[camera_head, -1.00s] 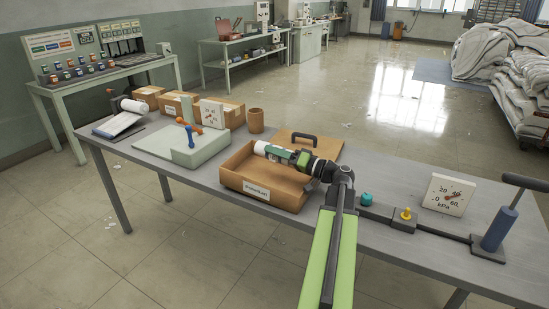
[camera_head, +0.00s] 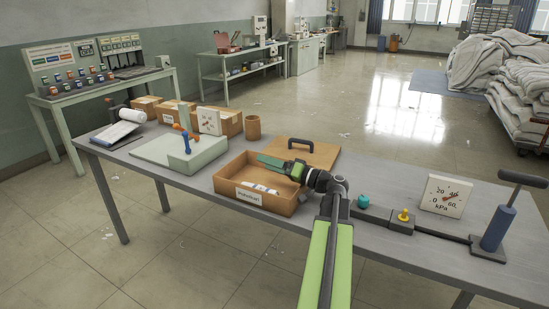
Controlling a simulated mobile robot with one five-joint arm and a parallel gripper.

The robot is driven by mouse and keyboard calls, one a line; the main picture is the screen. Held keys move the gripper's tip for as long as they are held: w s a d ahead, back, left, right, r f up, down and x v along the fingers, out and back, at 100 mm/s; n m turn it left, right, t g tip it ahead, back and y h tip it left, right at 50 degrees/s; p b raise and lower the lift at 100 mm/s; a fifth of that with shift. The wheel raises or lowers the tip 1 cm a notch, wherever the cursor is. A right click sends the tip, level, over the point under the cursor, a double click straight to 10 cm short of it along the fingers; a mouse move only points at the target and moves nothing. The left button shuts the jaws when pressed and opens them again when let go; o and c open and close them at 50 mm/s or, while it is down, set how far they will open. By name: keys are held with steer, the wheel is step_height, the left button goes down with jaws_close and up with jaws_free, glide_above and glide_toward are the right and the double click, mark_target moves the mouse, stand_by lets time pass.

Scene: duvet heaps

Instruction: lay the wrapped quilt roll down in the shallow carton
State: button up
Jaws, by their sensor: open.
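The shallow carton (camera_head: 283,206) is an open brown box with a white label on its front wall, standing on the grey table. The wrapped quilt roll (camera_head: 262,188) lies low inside it; only white parts show above the front wall, and the rest is hidden. My gripper (camera_head: 272,164) with green fingers is over the carton, above and behind the visible part of the roll. It is open and appears apart from the roll.
A brown lid with a dark handle (camera_head: 302,144) lies behind the carton. A pale tray with a blue-and-orange fitting (camera_head: 186,142) and a brown cup (camera_head: 253,127) stand left. A kPa gauge (camera_head: 446,195) and blue pump (camera_head: 497,229) stand right.

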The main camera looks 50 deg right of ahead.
steer(key=s+d+r+p, duration=0.4)
steer(key=s+r+p, duration=0.7)
steer(key=p, duration=0.2)
step_height(320, 180, up, 8)
steer(key=p, duration=0.8)
steer(key=shift+a, duration=0.15)
